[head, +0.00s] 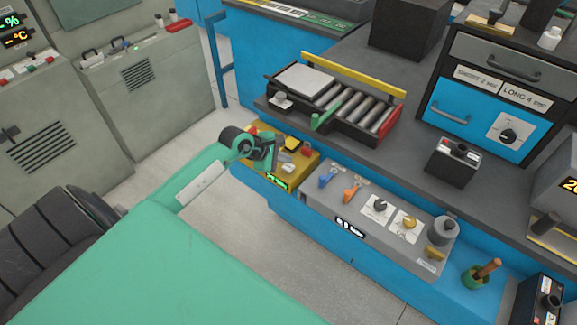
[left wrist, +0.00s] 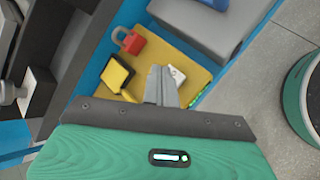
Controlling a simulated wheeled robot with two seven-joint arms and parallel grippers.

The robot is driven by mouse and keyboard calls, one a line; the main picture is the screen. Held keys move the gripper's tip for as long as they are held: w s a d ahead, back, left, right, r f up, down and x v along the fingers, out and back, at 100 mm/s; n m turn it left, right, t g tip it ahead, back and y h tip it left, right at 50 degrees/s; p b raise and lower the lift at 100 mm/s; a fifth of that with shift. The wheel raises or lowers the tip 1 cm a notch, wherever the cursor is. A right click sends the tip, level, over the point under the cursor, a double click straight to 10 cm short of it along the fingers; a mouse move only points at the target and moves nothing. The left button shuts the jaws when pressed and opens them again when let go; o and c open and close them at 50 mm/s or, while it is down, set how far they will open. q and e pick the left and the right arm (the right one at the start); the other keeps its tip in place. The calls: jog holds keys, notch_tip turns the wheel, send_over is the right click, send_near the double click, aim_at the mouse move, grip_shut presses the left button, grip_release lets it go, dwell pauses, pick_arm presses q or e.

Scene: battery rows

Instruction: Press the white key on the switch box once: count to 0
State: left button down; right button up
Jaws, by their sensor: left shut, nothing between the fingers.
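The yellow switch box (head: 309,163) sits at the left end of the low blue ledge. The white key (head: 289,168) is on its top, and it also shows in the left wrist view (left wrist: 177,74), partly hidden by my fingers. A green display (head: 277,182) is on its front; I cannot read its digits. My left gripper (head: 272,160) is shut and empty, over the left part of the box. In the left wrist view its fingers (left wrist: 161,84) are just beside the white key; I cannot tell whether they touch it. My right gripper is not in view.
On the box, a red padlock-shaped part (left wrist: 131,41) and a black-and-yellow part (left wrist: 116,74) stand near the fingers. A grey panel with switches and knobs (head: 340,205) adjoins on the right. A roller tray (head: 341,100) stands on the bench behind.

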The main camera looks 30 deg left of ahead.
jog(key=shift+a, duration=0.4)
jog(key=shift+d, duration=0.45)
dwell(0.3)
pick_arm(q)
jog(key=shift+f+b, duration=0.45)
jog(key=shift+b, duration=0.05)
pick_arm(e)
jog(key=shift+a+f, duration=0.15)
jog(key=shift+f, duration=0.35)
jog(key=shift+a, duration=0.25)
pick_arm(q)
jog(key=shift+f+b, duration=0.4)
jog(key=shift+b, duration=0.05)
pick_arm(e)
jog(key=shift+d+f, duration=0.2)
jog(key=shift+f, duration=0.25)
pick_arm(q)
jog(key=shift+r, duration=0.1)
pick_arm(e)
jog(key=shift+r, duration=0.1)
pick_arm(q)
jog(key=shift+r+p, duration=0.45)
jog(key=shift+r, duration=0.3)
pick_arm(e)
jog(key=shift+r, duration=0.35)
